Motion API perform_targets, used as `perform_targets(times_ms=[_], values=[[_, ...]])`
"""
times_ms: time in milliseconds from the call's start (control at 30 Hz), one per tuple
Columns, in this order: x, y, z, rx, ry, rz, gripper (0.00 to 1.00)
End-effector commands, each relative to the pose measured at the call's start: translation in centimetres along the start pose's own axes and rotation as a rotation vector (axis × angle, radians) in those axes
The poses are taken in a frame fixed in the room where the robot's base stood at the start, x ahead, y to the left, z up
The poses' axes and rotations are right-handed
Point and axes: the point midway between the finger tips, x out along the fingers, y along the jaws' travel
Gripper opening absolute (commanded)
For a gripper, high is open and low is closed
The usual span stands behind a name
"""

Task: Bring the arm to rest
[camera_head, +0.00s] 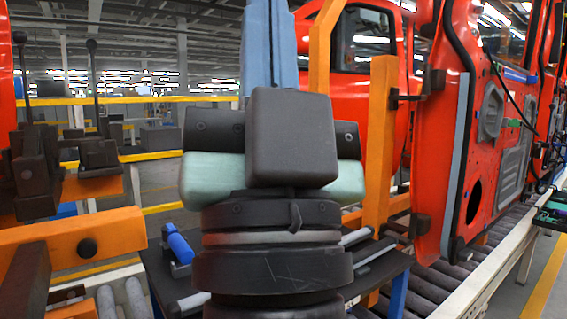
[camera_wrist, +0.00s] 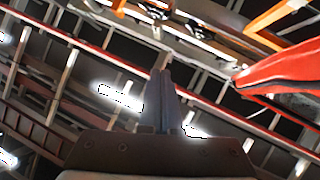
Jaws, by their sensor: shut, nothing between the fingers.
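My gripper (camera_head: 270,45) stands upright in the middle of the head view, its blue-grey fingers pointing up and running out of the top of the picture. The dark wrist camera block hides part of the gripper body below the fingers. In the wrist view the two fingers (camera_wrist: 160,100) lie together, with nothing seen between them. Behind them are the ceiling beams and bright lamps, so the gripper points upward. No loose object touches it.
Red car doors (camera_head: 445,150) hang at the right above a roller conveyor (camera_head: 440,285). An orange post (camera_head: 379,140) stands close to the right of my gripper. Orange fixtures (camera_head: 70,240) with dark clamps are at the left. A blue-handled tool (camera_head: 180,247) lies on a dark surface behind my arm.

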Motion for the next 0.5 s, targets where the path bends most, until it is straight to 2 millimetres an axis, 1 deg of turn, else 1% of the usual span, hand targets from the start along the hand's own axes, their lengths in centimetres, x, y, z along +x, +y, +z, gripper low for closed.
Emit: perform_targets(times_ms=[33,167,200,233,500], values=[[-1.0,0.3,0.1,-0.062,-0.053,0.029,0.0],[-3.6,1.1,0.9,-0.241,-0.211,0.071,0.0],[-3.8,1.2,0.8,-0.287,-0.251,0.074,0.0],[-1.9,1.0,0.0,-0.282,-0.243,0.073,0.0],[5.0,0.2,-3.7,-0.279,-0.24,0.073,0.0]])
